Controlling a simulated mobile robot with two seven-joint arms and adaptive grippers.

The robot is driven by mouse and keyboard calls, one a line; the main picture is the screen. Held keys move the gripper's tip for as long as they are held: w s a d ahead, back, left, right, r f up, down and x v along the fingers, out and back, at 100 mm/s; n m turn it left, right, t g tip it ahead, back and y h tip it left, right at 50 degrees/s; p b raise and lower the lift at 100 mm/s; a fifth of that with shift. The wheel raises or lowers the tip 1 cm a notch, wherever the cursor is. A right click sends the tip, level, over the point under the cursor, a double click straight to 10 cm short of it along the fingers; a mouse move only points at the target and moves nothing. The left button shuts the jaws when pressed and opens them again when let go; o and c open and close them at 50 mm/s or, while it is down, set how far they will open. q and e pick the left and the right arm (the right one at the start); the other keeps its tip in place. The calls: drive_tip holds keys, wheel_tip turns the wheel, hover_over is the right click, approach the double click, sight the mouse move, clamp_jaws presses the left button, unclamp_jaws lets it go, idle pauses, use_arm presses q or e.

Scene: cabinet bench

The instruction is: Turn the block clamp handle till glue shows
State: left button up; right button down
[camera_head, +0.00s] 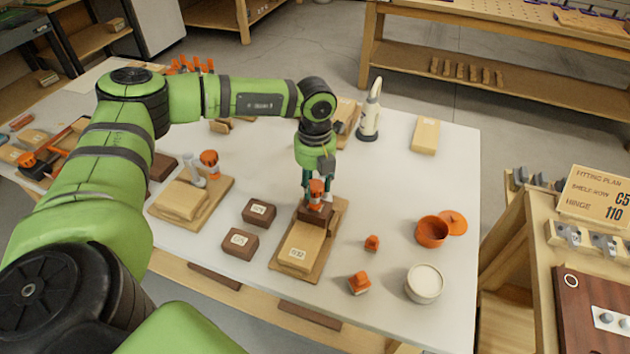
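The block clamp (313,214) is a dark brown block at the far end of a wooden board (281,262). An orange handle (316,187) stands upright on top of it. A light wood piece with a white label (302,246) lies on the same board. My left gripper (317,190) points down from above, with its fingers around the orange handle. The handle sits between the fingers; at this size I cannot tell whether they press on it. No glue is visible at the block from here. My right gripper is not in view.
Two labelled dark blocks (240,243) lie left of the board. A second board (216,206) with a clamp stands further left. Small orange pieces (359,283), an orange pot (431,231) and a white-topped jar (424,283) are on the right. A glue bottle (370,117) stands behind.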

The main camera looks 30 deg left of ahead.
use_arm(q)
drive_tip(key=shift+s+f+m, duration=0.1)
drive_tip(key=shift+f+m, duration=0.05)
drive_tip(key=shift+m, duration=0.15)
drive_tip(key=m+b, duration=0.2)
drive_tip(key=m, duration=0.2)
drive_tip(key=shift+f+b, duration=0.15)
drive_tip(key=shift+b, duration=0.2)
drive_tip(key=m+b, duration=0.3)
drive_tip(key=m, duration=0.3)
drive_tip(key=shift+m, duration=0.3)
drive_tip(key=m+b, duration=0.2)
drive_tip(key=m, duration=0.2)
drive_tip(key=shift+m+b, duration=0.3)
drive_tip(key=shift+b, duration=0.05)
drive_tip(key=m+b, duration=0.1)
drive_tip(key=m, duration=0.3)
drive_tip(key=shift+a+m+b, duration=0.1)
drive_tip(key=shift+m+b, duration=0.3)
drive_tip(key=shift+r, duration=0.2)
drive_tip(key=o, duration=1.2)
drive_tip(key=shift+c, duration=0.2)
